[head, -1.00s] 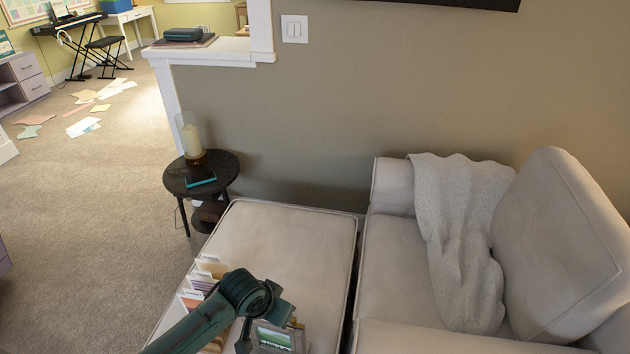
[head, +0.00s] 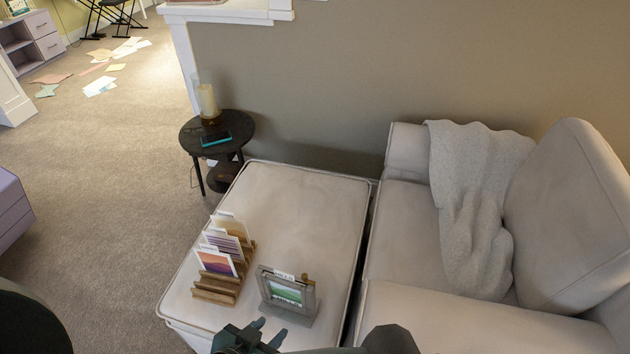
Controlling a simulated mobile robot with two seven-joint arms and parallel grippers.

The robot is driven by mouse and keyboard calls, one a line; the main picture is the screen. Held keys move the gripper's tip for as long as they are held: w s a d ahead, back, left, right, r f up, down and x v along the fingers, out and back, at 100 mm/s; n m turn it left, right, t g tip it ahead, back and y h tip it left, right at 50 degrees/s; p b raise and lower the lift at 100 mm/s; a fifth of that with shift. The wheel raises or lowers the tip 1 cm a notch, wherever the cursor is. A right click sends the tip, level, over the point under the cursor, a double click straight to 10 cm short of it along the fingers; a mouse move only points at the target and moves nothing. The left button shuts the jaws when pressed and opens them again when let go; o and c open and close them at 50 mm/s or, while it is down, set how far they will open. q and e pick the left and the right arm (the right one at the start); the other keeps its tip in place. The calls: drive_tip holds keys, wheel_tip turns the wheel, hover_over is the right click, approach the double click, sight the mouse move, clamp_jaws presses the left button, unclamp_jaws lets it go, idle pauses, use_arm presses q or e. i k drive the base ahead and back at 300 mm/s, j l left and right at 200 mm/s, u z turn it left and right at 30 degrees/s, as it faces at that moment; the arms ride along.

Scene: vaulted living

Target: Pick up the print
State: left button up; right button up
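Several prints stand upright in a slotted wooden rack (head: 217,296) on the light ottoman (head: 305,205). The front print (head: 216,262) shows an orange and purple scene; a striped print (head: 224,241) and a paler one stand behind it, partly hidden. A grey frame (head: 289,291) with a green landscape picture stands right of the rack, with a small label on its top. My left gripper (head: 268,329) is at the bottom edge, in front of the frame and lower right of the rack. Its two fingers are apart with nothing between them. My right gripper is not in view.
A round dark side table (head: 237,127) with a candle (head: 207,102) and a teal-edged item (head: 216,138) stands behind the ottoman. A sofa with a throw (head: 468,205) is at right. Papers (head: 100,86) lie on the carpet. The ottoman's far half is clear.

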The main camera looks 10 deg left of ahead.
sight(293, 297)
drive_tip(key=k+j+u, duration=0.2)
drive_tip(key=k, duration=0.25)
drive_tip(key=k+j+u, duration=0.2)
drive_tip(key=k, duration=0.3)
drive_tip(key=l, duration=0.1)
